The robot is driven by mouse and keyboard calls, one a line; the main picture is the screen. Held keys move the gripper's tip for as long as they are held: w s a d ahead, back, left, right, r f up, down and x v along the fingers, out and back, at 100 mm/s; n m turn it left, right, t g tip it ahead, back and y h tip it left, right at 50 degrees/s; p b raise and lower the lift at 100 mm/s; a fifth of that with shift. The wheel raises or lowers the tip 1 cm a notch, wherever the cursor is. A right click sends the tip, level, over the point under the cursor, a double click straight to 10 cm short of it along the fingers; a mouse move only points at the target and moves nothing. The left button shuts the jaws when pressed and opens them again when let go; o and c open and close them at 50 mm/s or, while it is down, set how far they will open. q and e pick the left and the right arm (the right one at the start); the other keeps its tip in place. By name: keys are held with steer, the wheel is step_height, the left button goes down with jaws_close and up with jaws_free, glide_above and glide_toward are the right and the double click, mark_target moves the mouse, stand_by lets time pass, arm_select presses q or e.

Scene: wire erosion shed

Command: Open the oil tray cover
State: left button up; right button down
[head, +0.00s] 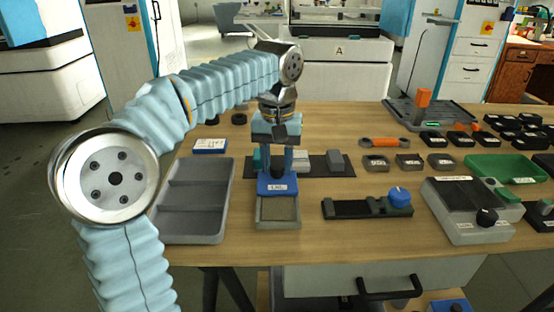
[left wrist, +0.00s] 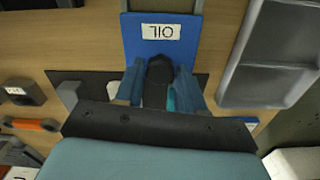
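The oil tray cover (head: 278,187) is blue with a white OIL label; it also shows in the left wrist view (left wrist: 140,48). It sits over the rear of the small grey oil tray (head: 278,224), whose front part is uncovered and shows a brownish inside. My left gripper (head: 275,168) points down at the back of the cover. In the left wrist view its blue fingers (left wrist: 159,88) stand on both sides of the cover's dark knob (left wrist: 160,69), seemingly touching it. My right gripper is not in view.
A grey compartment tray (head: 196,201) stands left of the oil tray. A dark block with a blue knob (head: 366,206) and a grey box with a black knob (head: 464,209) stand to its right. A dark mat with small blocks (head: 338,164) lies behind the cover.

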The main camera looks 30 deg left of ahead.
mark_target(277, 166)
arm_select(q)
steer(key=o, duration=0.3)
steer(key=shift+r+p, duration=1)
steer(key=shift+r, duration=5.9)
